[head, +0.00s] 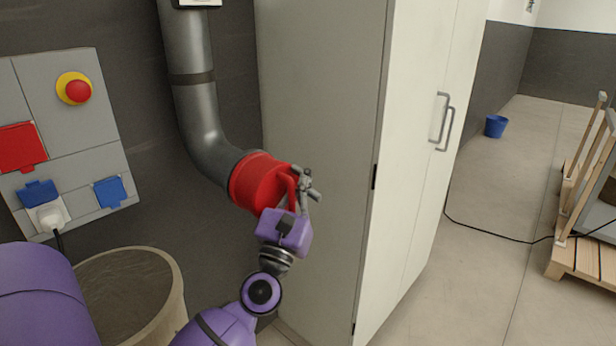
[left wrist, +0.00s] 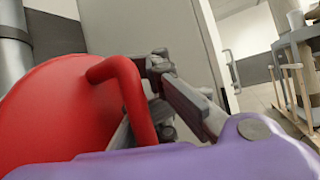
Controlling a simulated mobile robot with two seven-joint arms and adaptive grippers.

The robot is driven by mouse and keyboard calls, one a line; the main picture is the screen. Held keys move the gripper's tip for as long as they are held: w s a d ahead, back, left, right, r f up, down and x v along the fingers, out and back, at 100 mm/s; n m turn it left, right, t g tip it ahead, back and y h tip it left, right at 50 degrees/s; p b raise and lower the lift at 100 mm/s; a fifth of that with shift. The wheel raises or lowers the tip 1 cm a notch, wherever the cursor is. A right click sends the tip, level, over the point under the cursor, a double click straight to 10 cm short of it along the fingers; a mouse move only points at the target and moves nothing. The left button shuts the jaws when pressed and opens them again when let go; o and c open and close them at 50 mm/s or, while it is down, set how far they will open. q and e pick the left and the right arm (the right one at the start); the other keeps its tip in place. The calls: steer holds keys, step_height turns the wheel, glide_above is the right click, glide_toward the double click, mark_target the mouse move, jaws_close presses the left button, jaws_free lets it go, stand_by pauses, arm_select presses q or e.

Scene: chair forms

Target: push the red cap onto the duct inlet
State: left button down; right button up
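The red cap (head: 258,183) is a round red disc with a bar handle, at the lower end of the grey duct (head: 203,120). It sits against the duct mouth; the seam is partly hidden, so I cannot tell how far on it is. My left gripper (head: 304,184) is at the handle on the cap's outer face. In the left wrist view the cap (left wrist: 50,115) fills the left side, and the fingers (left wrist: 160,75) lie on both sides of the handle and look closed around it. The purple wrist hides part of the cap. My right gripper is not in view.
A tall pale cabinet (head: 320,120) stands close to the right of the cap. A wall panel (head: 75,130) with a red stop button is at the left. A round bin (head: 130,290) stands below the duct. Open floor lies right, with a blue bucket (head: 496,126) and a wooden pallet (head: 585,262).

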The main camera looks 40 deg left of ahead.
arm_select(q)
steer(key=c, duration=1.9)
jaws_free()
steer(key=shift+a, duration=0.1)
steer(key=shift+o, duration=0.2)
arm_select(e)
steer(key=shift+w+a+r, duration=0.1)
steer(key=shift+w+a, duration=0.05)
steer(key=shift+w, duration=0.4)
arm_select(q)
steer(key=v, duration=1.2)
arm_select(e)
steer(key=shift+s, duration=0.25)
